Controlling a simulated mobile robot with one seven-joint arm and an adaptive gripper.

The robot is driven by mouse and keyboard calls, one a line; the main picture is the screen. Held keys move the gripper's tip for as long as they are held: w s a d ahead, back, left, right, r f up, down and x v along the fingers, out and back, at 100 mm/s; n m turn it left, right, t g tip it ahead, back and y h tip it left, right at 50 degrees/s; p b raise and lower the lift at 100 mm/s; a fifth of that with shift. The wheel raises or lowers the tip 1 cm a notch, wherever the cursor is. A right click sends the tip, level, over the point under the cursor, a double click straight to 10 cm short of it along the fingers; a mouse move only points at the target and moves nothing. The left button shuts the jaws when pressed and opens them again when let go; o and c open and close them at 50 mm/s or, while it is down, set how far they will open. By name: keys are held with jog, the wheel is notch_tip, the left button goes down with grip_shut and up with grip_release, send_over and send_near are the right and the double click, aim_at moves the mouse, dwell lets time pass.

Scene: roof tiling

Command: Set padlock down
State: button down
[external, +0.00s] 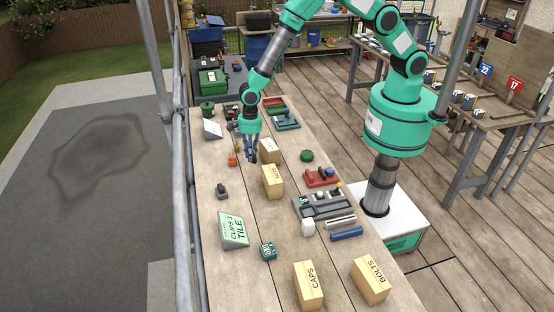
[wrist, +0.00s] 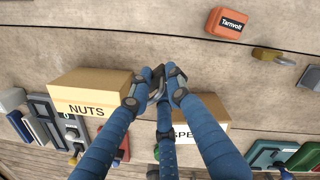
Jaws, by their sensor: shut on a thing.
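My gripper (external: 250,155) points down over the long wooden table, just left of the cardboard boxes. In the wrist view its blue fingers (wrist: 158,82) close together around a small dark grey piece, which looks like the padlock (wrist: 156,89). The fingers hide most of the padlock, and in the external view it is too small to make out clearly. Whether it touches the tabletop cannot be told. The NUTS box (wrist: 90,94) is left of the fingertips in the wrist view, and a box lettered SPE (wrist: 206,138) is partly hidden behind the right finger.
An orange block marked Tarnvolt (wrist: 227,24) and a brass-and-grey item (wrist: 268,53) lie on the table. Bare tabletop (external: 205,178) lies left of the gripper.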

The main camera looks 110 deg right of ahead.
jog(key=shift+w+f, duration=0.1)
jog(key=shift+f, duration=0.85)
jog(key=w, duration=0.5)
jog(key=w+f, duration=0.1)
jog(key=w, duration=0.4)
jog(key=w+p, duration=0.1)
jog(key=w, duration=0.5)
jog(key=shift+a+f, duration=0.2)
jog(key=shift+a, duration=0.2)
jog(key=shift+f+p, duration=0.4)
jog(key=shift+f, duration=1.35)
jog(key=shift+f, duration=0.1)
jog(key=c, duration=1.6)
grip_release()
jog(key=shift+s, duration=0.1)
